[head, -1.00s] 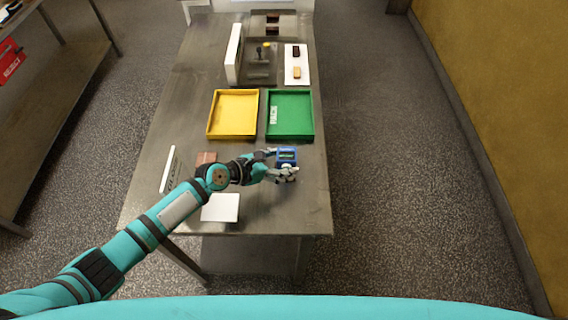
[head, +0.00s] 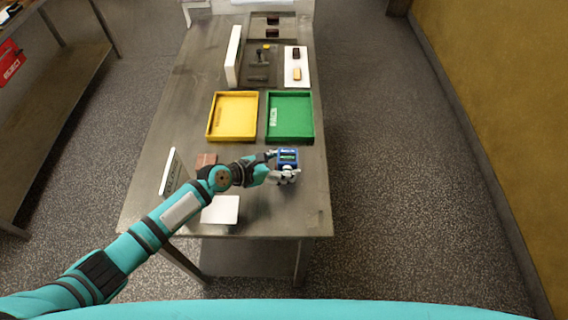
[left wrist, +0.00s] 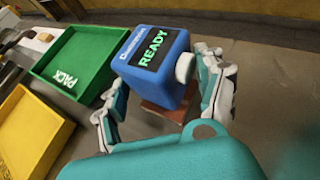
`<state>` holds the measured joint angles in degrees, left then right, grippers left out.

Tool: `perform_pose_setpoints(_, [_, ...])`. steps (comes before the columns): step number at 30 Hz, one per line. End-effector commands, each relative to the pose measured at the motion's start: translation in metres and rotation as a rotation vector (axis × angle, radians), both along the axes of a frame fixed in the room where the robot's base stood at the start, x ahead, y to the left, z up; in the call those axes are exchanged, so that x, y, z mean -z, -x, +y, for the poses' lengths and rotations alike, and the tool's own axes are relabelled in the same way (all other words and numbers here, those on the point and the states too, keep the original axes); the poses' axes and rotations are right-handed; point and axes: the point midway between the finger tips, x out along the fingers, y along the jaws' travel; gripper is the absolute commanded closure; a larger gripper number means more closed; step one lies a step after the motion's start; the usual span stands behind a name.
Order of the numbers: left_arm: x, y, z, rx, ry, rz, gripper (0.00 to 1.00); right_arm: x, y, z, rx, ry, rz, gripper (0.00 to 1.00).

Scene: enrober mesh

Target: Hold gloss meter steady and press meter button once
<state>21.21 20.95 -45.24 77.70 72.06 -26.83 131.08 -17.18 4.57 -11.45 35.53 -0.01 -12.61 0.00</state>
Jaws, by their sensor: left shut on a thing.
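The gloss meter (head: 288,155) is a blue box near the right edge of the table's front half. In the left wrist view the meter (left wrist: 138,38) has a dark screen with green text reading READY. A round white knob, which looks like the button (left wrist: 184,67), sticks out of its right side. My left gripper (head: 280,166) is shut on the meter, one finger on each side. In the left wrist view its fingers (left wrist: 165,104) stand left and right of the meter's body. A reddish-brown block (left wrist: 172,108) shows beneath the meter. My right gripper is not in view.
A yellow tray (head: 210,116) and a green tray (head: 268,118) marked PACK stand behind the meter. A white square (head: 220,210), a brown block (head: 206,160) and an upright white sign (head: 170,171) are on the table (head: 280,218). The table's front right is clear.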

Motion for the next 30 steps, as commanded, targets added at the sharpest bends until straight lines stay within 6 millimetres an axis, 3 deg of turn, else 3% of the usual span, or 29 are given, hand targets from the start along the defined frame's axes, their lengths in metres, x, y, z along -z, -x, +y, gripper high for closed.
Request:
perform_pose_setpoints(1, [0.0,0.0,0.0002,0.0,0.0,0.0,0.47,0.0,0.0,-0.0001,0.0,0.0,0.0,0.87])
perform_pose_setpoints(4, [0.0,0.0,0.0002,0.0,0.0,0.0,0.47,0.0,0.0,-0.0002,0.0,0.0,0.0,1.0])
perform_pose_setpoints(30, [-0.0001,-0.0001,0.0001,0.0,0.0,0.0,0.47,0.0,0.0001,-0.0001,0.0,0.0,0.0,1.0])
